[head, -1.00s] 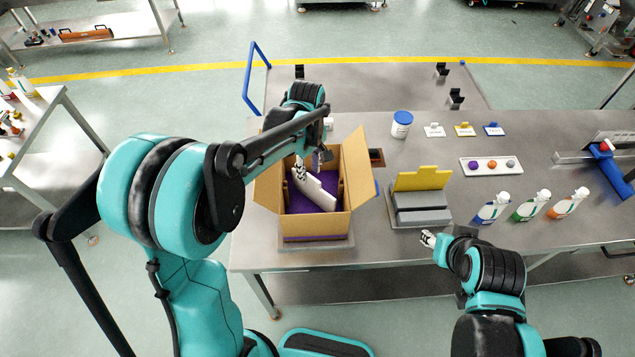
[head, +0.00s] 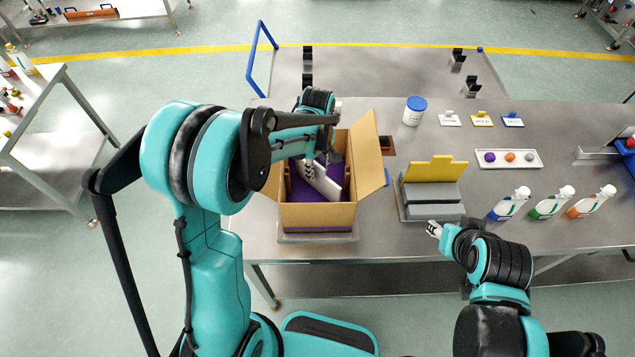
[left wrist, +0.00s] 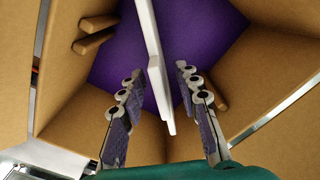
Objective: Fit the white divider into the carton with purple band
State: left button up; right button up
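The carton (head: 318,217) stands open on the table, with a purple band low on its outside and a purple floor inside. The white divider (head: 324,183) is inside it, slanted across the interior and partly covered by my left gripper (head: 310,165). In the left wrist view the divider (left wrist: 150,40) passes edge-on between the spread fingers of my left gripper (left wrist: 158,80), with gaps on both sides. Brown pegs (left wrist: 92,35) stick out from the inner walls. My right gripper (head: 434,229) is outside the carton, by the grey blocks; its opening is too small to judge.
Right of the carton is a grey holder with a yellow back (head: 435,170). The carton's right flap (head: 368,155) stands outward.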

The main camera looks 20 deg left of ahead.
pick_arm(q)
jog(key=shift+f, duration=0.95)
grip_shut()
jog(key=shift+r, duration=0.1)
